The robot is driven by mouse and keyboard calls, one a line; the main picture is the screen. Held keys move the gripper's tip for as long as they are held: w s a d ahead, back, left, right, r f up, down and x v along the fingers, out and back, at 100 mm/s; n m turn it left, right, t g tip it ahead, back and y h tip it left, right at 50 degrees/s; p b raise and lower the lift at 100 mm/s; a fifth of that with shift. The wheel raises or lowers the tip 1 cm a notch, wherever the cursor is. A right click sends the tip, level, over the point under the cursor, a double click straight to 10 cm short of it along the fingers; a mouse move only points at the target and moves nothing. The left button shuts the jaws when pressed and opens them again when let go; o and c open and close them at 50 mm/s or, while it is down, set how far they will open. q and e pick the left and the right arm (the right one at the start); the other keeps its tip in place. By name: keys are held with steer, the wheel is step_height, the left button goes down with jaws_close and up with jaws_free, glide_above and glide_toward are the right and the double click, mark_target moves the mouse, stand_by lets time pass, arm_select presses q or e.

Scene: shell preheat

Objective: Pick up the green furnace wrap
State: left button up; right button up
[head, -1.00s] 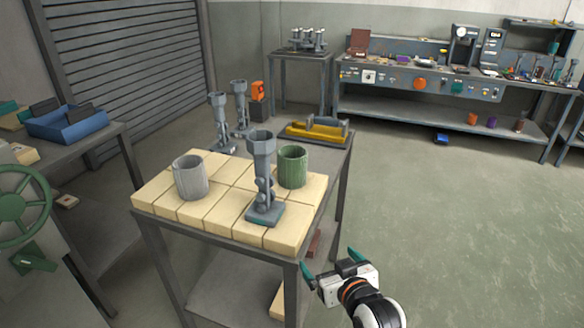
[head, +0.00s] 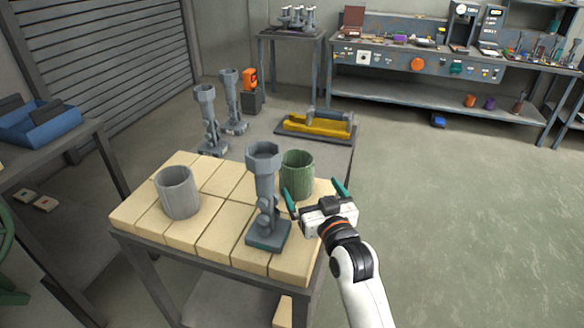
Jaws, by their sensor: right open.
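The green furnace wrap (head: 298,172) is an upright green cylinder, open at the top, on the pale brick top of the table. It stands just behind and right of a grey metal stand (head: 265,200), which hides part of its left side. My right gripper (head: 316,190) is open and empty, with teal fingertips. My left gripper is not in view.
A grey cylinder (head: 178,192) stands on the bricks at the left. Two more grey stands (head: 209,120) and a yellow fixture (head: 318,125) are on the table's far part. An orange device (head: 250,79) sits behind them. The floor right of the table is clear.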

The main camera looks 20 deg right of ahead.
mark_target(303, 173)
steer(key=w+p, duration=0.1)
steer(key=w, duration=0.4)
steer(key=shift+w+a+r, duration=0.1)
steer(key=shift+w+r, duration=0.05)
steer(key=shift+w, duration=0.7)
steer(key=shift+w+p, duration=0.35)
steer(key=w+p, duration=0.1)
steer(key=w, duration=0.3)
steer(key=shift+f, duration=0.2)
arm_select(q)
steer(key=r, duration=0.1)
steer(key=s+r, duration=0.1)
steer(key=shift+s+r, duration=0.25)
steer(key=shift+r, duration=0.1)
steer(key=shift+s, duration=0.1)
arm_select(e)
steer(key=shift+c, duration=0.9)
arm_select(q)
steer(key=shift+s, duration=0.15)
arm_select(e)
steer(key=c, duration=0.8)
